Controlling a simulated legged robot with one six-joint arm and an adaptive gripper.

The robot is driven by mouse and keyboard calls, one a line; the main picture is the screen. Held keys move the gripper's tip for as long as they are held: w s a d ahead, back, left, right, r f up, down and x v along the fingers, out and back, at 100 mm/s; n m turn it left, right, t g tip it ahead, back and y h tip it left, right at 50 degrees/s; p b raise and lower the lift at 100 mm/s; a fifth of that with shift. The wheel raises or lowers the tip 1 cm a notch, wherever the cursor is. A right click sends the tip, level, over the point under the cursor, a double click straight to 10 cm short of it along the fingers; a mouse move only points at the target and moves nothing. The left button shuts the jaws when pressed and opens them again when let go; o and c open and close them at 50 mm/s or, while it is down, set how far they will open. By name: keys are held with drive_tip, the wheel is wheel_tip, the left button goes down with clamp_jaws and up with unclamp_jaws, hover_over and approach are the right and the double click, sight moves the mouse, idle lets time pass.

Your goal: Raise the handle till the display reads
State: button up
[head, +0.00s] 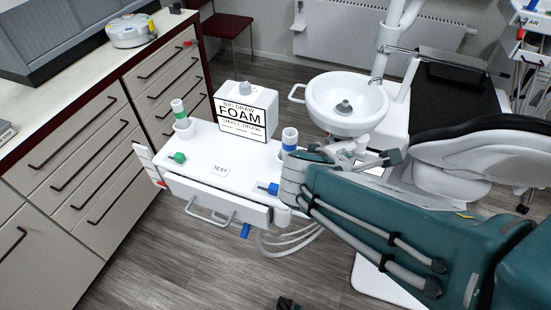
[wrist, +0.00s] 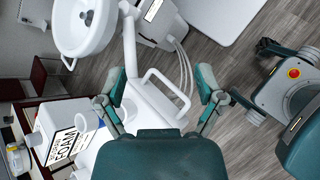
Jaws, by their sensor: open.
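My gripper (wrist: 162,80) is open, with its two green fingers spread wide in the wrist view. A white loop handle (wrist: 170,84) on the side of the white dental tray unit (wrist: 88,158) lies between the fingers, and I see no contact. In the head view my gripper (head: 368,158) is partly covered by my teal arm, which hides that side of the tray unit (head: 205,160). Another white loop handle (head: 210,214) is on the unit's front. A white box labelled FOAM (head: 243,112) stands on the tray. No lit display reading is visible.
A white basin (head: 347,100) stands behind the tray, with a black-and-white dental chair (head: 470,150) to the right. A drawer counter (head: 85,125) runs along the left. White hoses (head: 283,242) hang under the tray.

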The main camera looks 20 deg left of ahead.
sight(287, 145)
drive_tip(key=a+f+n+t+y, duration=0.1)
drive_tip(key=a+n+t+y, duration=0.3)
drive_tip(key=a+n, duration=1)
drive_tip(key=w+f, duration=0.1)
drive_tip(key=w, duration=0.2)
drive_tip(key=w+f+m, duration=0.1)
drive_tip(key=w+f, duration=0.1)
drive_tip(key=w, duration=0.1)
drive_tip(key=w+a+f+m, duration=0.1)
drive_tip(key=w, duration=0.2)
drive_tip(key=shift+w+f, duration=0.2)
clamp_jaws()
